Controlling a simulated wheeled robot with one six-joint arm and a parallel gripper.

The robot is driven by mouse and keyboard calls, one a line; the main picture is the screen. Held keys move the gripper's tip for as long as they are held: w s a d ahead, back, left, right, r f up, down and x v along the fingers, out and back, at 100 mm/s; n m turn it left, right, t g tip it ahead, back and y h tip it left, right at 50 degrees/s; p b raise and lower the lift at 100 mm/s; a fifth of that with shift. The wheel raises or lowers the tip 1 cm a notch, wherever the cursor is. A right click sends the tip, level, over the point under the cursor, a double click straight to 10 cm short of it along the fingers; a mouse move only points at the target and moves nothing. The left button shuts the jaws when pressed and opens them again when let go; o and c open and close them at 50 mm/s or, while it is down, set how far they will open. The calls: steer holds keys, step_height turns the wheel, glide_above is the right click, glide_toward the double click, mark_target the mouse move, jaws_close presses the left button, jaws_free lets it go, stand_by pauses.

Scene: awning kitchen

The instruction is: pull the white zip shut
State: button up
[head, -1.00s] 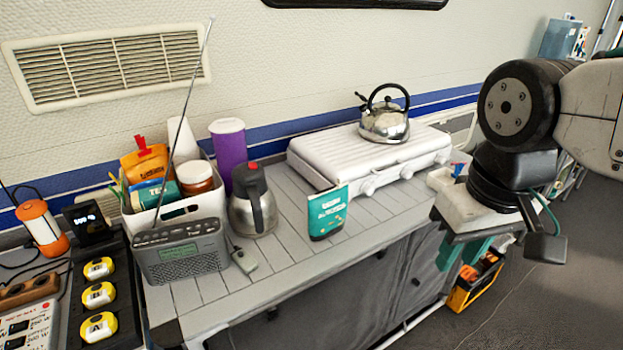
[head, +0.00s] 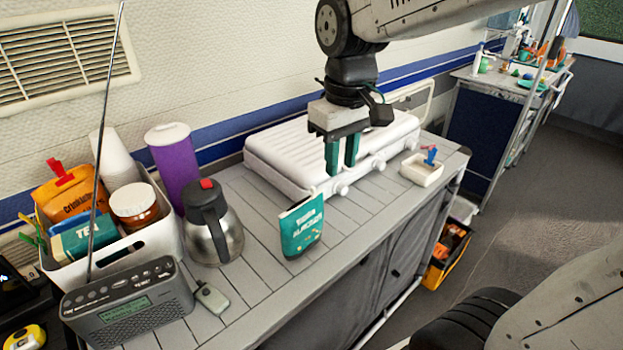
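I cannot make out a white zip for certain in the head view. A teal pouch (head: 301,227) stands upright on the slatted grey counter top, with a pale line along its top edge. Grey fabric panels (head: 345,290) cover the counter's front, with small dark fittings on them; no white zip is clear there. My gripper (head: 342,158) points down in front of the white stove, above and right of the pouch and apart from it. Its two teal fingers have a gap between them, and nothing shows in the gap.
The white stove (head: 270,150) stands behind the gripper. A steel jug (head: 213,235), purple cylinder (head: 174,158), white caddy (head: 160,235), radio (head: 130,305) and small grey remote (head: 211,297) stand left. A white tray (head: 421,171) is right. Bare slats (head: 375,195) lie between pouch and tray.

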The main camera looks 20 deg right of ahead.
steer(key=n, duration=0.2)
glide_above(313, 187)
step_height(313, 187, down, 3)
steer(key=shift+s+r, duration=0.1)
steer(key=shift+r, duration=0.05)
steer(key=shift+f, duration=0.25)
step_height(313, 187, down, 7)
steer(key=shift+f, duration=0.1)
jaws_close()
stand_by(0.9)
